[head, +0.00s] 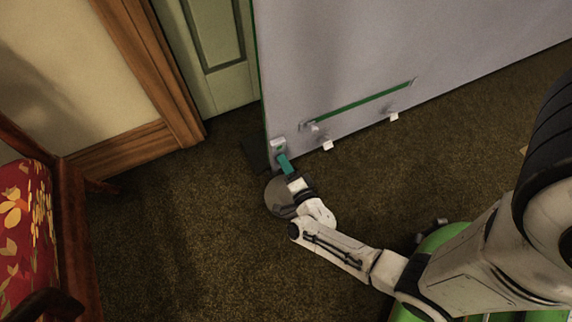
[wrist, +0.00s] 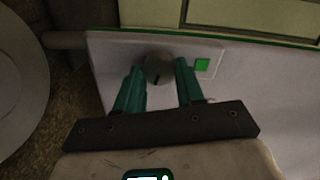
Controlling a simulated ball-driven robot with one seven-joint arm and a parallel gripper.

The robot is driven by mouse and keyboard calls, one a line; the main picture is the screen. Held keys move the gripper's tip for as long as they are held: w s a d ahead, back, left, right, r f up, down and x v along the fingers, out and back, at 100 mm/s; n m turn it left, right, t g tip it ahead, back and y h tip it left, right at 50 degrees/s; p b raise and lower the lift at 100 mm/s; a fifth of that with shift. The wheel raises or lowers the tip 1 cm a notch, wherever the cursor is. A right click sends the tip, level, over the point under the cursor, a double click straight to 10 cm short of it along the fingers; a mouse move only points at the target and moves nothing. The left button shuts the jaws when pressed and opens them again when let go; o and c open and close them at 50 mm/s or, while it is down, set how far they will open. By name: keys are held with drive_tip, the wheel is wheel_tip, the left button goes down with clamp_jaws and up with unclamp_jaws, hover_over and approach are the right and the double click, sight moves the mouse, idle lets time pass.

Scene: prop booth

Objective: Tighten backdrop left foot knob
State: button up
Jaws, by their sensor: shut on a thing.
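The backdrop (head: 345,60) is a large pale grey panel with a green edge, standing on the carpet. At its lower left corner, a pale foot bracket (head: 278,143) shows in the head view, and the bracket plate also shows in the wrist view (wrist: 108,62). The left foot knob (wrist: 159,68) is a round grey knob with a dark mark on its face. My gripper (wrist: 160,78) has teal fingers, one on each side of the knob, shut on it. In the head view my gripper (head: 284,163) hides the knob.
A red floral chair (head: 25,225) stands at the left. A green door (head: 212,55) with a wooden frame is behind. A green-edged slot and small white brackets (head: 327,146) are on the panel's lower part.

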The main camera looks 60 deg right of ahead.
drive_tip(key=shift+f+m, duration=0.1)
drive_tip(key=shift+m, duration=0.6)
drive_tip(key=shift+s, duration=0.1)
drive_tip(key=o, duration=1)
drive_tip(key=shift+o, duration=0.2)
drive_tip(key=p+v, duration=0.3)
drive_tip(key=v, duration=0.7)
drive_tip(key=shift+s+a, duration=0.2)
drive_tip(key=shift+s, duration=0.1)
